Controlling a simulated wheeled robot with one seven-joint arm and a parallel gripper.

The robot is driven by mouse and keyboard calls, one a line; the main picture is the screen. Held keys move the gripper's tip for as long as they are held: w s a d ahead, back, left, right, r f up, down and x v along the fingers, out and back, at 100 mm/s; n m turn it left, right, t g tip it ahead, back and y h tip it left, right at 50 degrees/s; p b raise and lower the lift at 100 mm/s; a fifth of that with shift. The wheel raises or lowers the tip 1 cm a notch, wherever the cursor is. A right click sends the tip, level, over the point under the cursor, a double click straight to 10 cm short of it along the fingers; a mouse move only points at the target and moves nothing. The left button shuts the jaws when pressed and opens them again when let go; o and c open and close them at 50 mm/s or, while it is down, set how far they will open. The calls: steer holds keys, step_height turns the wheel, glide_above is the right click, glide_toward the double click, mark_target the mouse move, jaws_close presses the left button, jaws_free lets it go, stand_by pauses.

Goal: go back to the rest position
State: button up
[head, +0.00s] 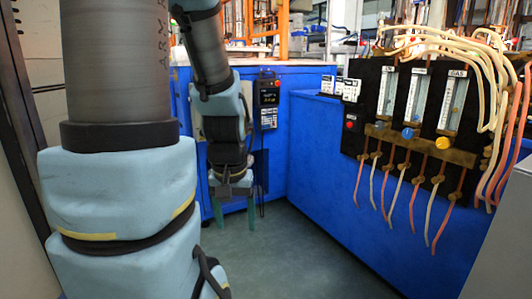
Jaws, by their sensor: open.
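My gripper (236,212) hangs at the end of my arm, left of the picture's middle, with its green fingers pointing down. The fingers are apart, with nothing seen between them. It hangs over the floor in front of the blue cabinet at the back. My arm's padded links fill much of the left side and hide part of that cabinet.
A blue cabinet (325,170) runs along the right. Its black panel (360,109) carries gas flow meters (418,98), knobs and several hanging hoses. A control box (268,100) is on the back cabinet. Green floor (290,262) is clear between them. A grey surface (503,250) stands at lower right.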

step_height(320, 180, up, 30)
steer(key=p, duration=2.8)
steer(key=shift+f, duration=0.2)
